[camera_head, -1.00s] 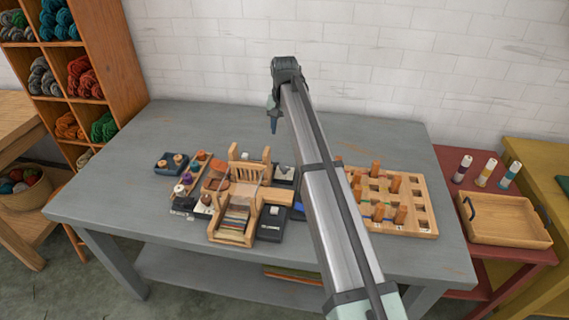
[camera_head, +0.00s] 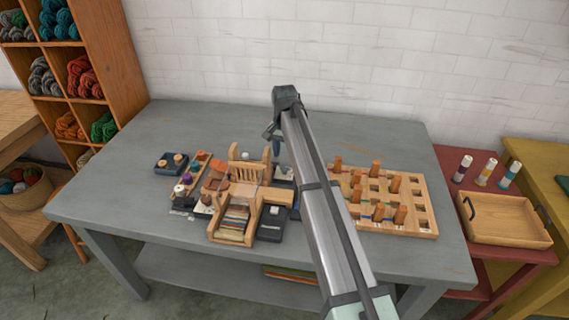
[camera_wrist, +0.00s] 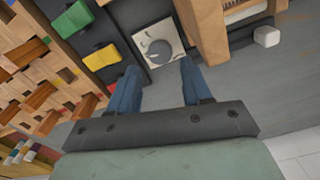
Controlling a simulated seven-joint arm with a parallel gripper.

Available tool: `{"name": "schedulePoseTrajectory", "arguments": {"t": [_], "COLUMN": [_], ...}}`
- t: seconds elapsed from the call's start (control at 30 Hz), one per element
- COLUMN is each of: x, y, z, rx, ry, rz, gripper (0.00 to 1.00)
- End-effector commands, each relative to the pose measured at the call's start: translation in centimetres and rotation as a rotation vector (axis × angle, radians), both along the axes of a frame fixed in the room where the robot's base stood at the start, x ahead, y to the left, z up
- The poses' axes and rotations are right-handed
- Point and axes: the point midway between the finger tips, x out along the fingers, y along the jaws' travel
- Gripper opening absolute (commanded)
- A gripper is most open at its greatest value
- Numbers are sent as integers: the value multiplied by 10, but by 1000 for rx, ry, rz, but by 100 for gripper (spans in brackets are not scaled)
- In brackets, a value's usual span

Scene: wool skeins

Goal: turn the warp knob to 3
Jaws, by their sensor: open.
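The warp knob (camera_wrist: 158,50) is a round grey dial on a pale square plate with dark markings, set in a dark housing. I cannot read which number it points to. In the head view, its pale plate (camera_head: 284,172) shows small beside the wooden loom (camera_head: 238,190), partly behind my arm. My gripper (camera_wrist: 160,70) is open and empty, with its two blue fingers spread just short of the knob, one toward each side. In the head view, my gripper (camera_head: 276,146) is above the back of the loom area.
A wooden peg board (camera_head: 415,228) stands right of the loom. The table's back is clear.

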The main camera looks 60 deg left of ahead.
Motion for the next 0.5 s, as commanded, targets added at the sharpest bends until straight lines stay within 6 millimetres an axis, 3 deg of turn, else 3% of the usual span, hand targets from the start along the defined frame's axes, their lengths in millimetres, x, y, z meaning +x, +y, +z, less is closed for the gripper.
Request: {"name": "schedulePoseTrajectory", "arguments": {"t": [0.2, 0.5], "x": [0, 0], "y": [0, 0], "z": [-33, -51], "rx": [-1, 0], "ry": [0, 0], "rz": [0, 1], "gripper": [49, 49]}}
